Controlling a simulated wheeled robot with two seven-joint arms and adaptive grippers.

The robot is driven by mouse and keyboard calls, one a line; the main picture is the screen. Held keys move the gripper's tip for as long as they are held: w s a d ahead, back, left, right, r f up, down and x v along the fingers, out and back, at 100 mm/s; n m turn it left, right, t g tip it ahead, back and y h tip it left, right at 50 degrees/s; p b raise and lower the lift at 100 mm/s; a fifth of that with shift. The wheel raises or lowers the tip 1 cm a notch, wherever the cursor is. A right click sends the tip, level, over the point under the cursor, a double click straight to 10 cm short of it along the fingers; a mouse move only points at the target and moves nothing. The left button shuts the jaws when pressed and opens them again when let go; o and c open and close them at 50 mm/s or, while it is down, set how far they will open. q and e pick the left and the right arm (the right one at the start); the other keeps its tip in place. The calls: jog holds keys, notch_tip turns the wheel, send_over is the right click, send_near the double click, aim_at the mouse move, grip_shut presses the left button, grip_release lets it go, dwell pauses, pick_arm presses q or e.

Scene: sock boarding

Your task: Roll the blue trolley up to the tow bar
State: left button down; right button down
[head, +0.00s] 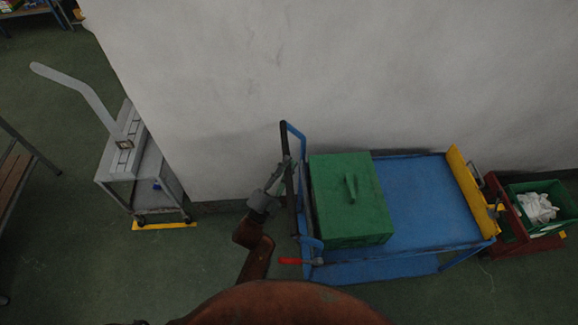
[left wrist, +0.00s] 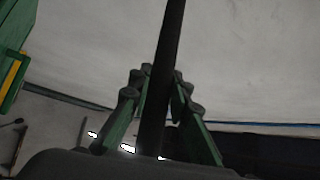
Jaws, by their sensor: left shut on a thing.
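The blue trolley (head: 420,205) stands along the white wall, with a green lidded box (head: 345,215) on its near-left deck and a yellow plate (head: 470,195) at its right end. Its upright push handle (head: 291,205) with a black grip is at its left end. My left gripper (head: 284,172) is shut on this handle; in the left wrist view the dark bar (left wrist: 168,60) runs between the green fingers (left wrist: 160,95). Just right of the yellow plate is a small metal fitting (head: 477,175) by a dark red cart (head: 512,215); I cannot tell whether it is the tow bar or whether they touch. My right gripper is out of view.
A green crate (head: 560,190) with white cloth sits on the red cart. A red-tipped lever (head: 290,261) sticks out at the trolley's near left corner. A grey cart (head: 150,170) stands left of the wall's corner. Green floor is open in front of it.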

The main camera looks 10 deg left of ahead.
pick_arm(q)
jog(key=shift+d, duration=0.45)
jog(key=c, duration=1.8)
grip_release()
jog(key=shift+w+d, duration=0.1)
jog(key=shift+d, duration=0.1)
jog(key=shift+o, duration=0.2)
jog(key=shift+a, duration=0.3)
jog(key=v, duration=1.2)
